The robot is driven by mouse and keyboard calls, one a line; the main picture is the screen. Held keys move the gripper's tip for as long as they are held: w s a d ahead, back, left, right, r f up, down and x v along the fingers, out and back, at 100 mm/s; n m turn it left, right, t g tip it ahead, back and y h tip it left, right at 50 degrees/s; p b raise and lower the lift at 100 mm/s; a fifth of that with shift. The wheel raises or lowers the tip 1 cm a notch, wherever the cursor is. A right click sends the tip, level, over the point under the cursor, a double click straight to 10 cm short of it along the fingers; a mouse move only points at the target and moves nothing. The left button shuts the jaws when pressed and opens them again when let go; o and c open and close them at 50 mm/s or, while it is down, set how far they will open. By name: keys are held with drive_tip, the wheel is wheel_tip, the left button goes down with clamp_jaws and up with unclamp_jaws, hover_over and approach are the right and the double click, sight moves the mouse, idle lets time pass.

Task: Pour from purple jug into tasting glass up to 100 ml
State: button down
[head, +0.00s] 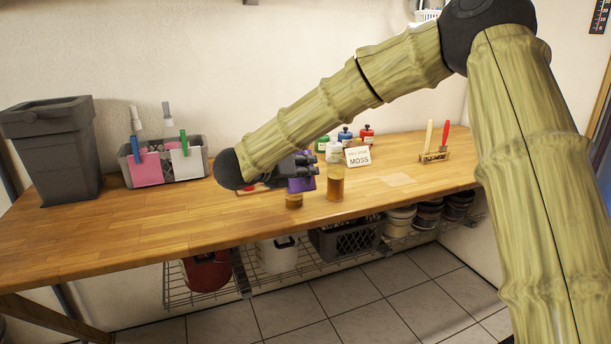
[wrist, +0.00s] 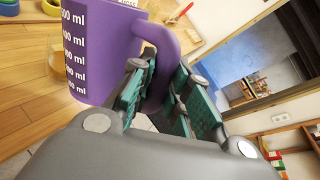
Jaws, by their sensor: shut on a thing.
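The purple jug (head: 302,185) is partly hidden behind my gripper (head: 303,164) in the head view. In the wrist view my gripper (wrist: 160,92) is shut on the handle of the jug (wrist: 108,58), whose white ml scale faces left. A short glass (head: 293,201) with amber-brown contents stands just in front of the jug near the table's front edge. A taller glass (head: 335,186) with amber contents stands to its right. I cannot tell which is the tasting glass. No stream from the jug shows, and its inside is hidden.
A small MOSS sign (head: 358,157) stands behind the taller glass, with several small bottles (head: 345,136) beyond. A rack with a red and a pale tool (head: 435,157) is to the right. A grey caddy (head: 194,166) and dark bin (head: 65,160) are left. The front-left tabletop is clear.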

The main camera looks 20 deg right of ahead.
drive_tip(key=m+t+b, duration=0.1)
drive_tip(key=b, duration=0.4)
drive_tip(key=shift+f, duration=0.3)
drive_tip(key=shift+s+r+m+h+b, duration=0.15)
drive_tip(key=shift+m+h+b, duration=0.25)
drive_tip(key=shift+b, duration=0.9)
drive_tip(key=shift+b, duration=0.55)
drive_tip(key=f+b, duration=0.1)
drive_tip(key=b, duration=0.2)
drive_tip(key=f+m+t+b, duration=0.1)
drive_tip(key=b, duration=0.2)
drive_tip(key=shift+w+f+h, duration=0.15)
drive_tip(key=shift+w+h, duration=0.15)
drive_tip(key=shift+m+b, duration=0.4)
drive_tip(key=shift+b, duration=0.25)
drive_tip(key=shift+f+b, duration=0.2)
drive_tip(key=shift+b, duration=0.4)
